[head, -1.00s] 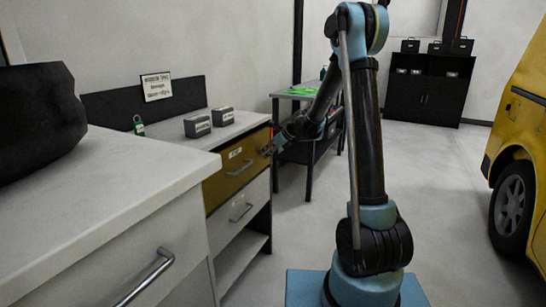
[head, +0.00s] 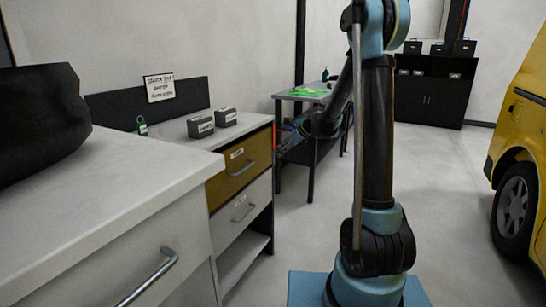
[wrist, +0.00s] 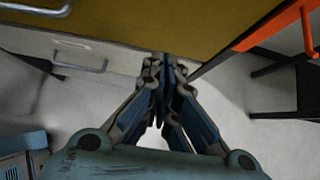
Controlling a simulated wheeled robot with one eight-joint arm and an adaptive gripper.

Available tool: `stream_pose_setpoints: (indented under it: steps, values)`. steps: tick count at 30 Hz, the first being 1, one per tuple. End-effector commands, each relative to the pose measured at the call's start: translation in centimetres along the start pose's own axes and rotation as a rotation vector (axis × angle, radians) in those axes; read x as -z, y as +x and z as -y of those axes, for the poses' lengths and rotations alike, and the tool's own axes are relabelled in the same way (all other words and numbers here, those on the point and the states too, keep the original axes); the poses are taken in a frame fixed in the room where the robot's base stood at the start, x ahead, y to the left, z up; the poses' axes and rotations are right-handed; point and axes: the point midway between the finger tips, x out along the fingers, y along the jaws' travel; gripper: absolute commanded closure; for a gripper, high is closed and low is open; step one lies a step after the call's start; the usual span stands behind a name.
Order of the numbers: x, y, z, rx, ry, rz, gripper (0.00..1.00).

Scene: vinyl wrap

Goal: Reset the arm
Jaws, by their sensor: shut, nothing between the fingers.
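My gripper (head: 281,147) is at the end of my blue and black arm, just right of the ochre drawer front (head: 238,168) in the head view. In the wrist view my gripper (wrist: 166,62) has its fingers together with nothing between them. The fingertips are close to the lower edge of an ochre panel (wrist: 150,22); I cannot tell whether they touch it. The drawer looks closed, and its metal handle (head: 241,169) is free of the gripper.
A white counter (head: 110,190) with a dark bag (head: 35,120) fills the left. Two grey boxes (head: 226,117) stand on the cabinet top. A dark workbench (head: 300,95) is behind the arm. A yellow vehicle (head: 525,130) is at right. The floor between is clear.

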Motion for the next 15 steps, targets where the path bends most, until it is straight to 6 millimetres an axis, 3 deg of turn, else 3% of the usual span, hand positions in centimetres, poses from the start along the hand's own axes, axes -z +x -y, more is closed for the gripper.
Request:
stream_pose_setpoints:
  steps: [6, 15]
  values:
    - [0.0, -3.6, 0.0, 0.001, 0.002, 0.000, 1.00]
    - [-0.1, -6.0, -0.1, -0.001, -0.003, -0.002, 1.00]
